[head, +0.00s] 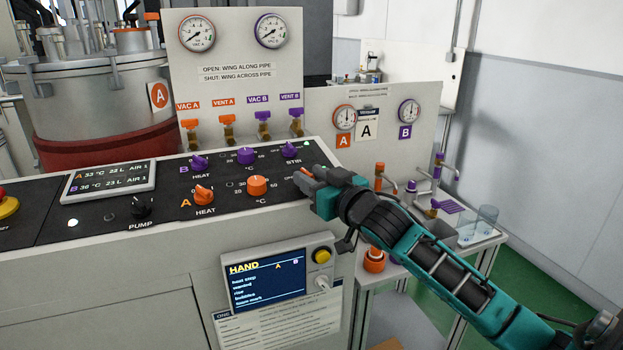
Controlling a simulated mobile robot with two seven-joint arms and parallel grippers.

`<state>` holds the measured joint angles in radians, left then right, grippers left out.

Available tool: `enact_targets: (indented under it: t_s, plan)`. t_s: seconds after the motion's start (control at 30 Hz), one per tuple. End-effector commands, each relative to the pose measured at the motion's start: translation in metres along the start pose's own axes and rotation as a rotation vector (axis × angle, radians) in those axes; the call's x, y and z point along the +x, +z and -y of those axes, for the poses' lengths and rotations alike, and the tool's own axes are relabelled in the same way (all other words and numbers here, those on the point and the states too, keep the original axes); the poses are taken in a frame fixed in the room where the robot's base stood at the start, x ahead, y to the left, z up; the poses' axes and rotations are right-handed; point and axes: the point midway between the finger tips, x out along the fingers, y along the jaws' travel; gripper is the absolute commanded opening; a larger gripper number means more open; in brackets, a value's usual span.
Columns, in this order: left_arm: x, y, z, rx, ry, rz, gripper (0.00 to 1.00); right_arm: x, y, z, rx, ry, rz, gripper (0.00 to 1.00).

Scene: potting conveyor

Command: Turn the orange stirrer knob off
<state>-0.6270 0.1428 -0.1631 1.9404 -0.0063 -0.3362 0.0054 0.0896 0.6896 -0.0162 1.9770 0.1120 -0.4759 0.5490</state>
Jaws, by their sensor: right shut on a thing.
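My right gripper (307,181) reaches in from the lower right and is shut on the orange stirrer knob (307,171) at the right end of the black control panel (112,215). Only a small orange bit of the knob shows by the fingertips; its pointer is hidden, so I cannot tell its setting. In the lower row to the left are the orange heat knob (203,195) and the orange temperature knob (257,186). My left gripper is not in view.
Purple heat (199,163) and temperature (246,156) knobs stand in the upper row. A display box (324,240) with a yellow button hangs below the panel. Taps and glass beakers (487,217) stand on a side table at right, near my right arm.

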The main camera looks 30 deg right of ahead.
Motion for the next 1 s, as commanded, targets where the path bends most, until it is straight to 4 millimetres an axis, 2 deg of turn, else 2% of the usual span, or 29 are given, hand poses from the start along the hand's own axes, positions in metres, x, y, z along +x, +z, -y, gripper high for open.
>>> enact_targets:
  t_s: [0.3,1.0]
  plan:
    - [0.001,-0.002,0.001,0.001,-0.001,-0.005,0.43,0.001,-0.001,-0.007,-0.042,-0.192,0.001,0.06]
    - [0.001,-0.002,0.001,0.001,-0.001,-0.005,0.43,0.003,-0.004,-0.013,-0.079,-0.437,-0.005,0.06]
